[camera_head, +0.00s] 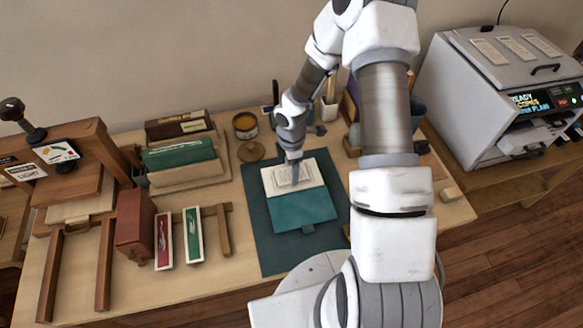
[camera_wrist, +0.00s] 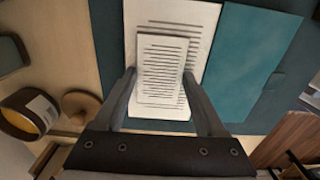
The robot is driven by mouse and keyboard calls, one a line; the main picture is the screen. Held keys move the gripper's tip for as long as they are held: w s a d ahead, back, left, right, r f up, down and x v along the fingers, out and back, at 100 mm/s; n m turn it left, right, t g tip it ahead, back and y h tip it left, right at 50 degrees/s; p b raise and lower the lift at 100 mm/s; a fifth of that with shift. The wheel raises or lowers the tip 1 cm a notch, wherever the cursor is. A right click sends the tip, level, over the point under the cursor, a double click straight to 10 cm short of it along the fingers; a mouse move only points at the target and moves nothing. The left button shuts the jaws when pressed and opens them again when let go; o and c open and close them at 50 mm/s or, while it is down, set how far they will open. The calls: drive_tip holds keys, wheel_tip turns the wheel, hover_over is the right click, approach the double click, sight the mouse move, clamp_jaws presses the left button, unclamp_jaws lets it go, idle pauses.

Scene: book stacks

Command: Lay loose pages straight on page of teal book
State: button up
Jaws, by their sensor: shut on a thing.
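The teal book lies open on the dark mat, its teal cover (camera_head: 303,212) toward the front and its printed page (camera_head: 312,172) toward the back. In the wrist view the book's page (camera_wrist: 205,18) lies beside the teal cover (camera_wrist: 250,55). My gripper (camera_head: 293,178) points down over the page. It is shut on the loose pages (camera_wrist: 162,70), a small printed sheet or stack between its fingers (camera_wrist: 160,84). They lie over the book's page, looking roughly parallel to it. I cannot tell whether they touch it. Their lower edge is near my gripper's body.
The dark mat (camera_head: 264,235) leaves a bare strip around the book. A tin (camera_head: 245,125) and a round wooden piece (camera_head: 251,152) stand behind left. A wooden press (camera_head: 90,155), red and green strips (camera_head: 193,235) are left. A grey copier (camera_head: 480,100) stands right.

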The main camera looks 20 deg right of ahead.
drive_tip(key=shift+f, duration=0.15)
drive_tip(key=o, duration=1.2)
drive_tip(key=shift+o, duration=0.2)
drive_tip(key=shift+r+p, duration=2.75)
drive_tip(key=shift+r, duration=0.8)
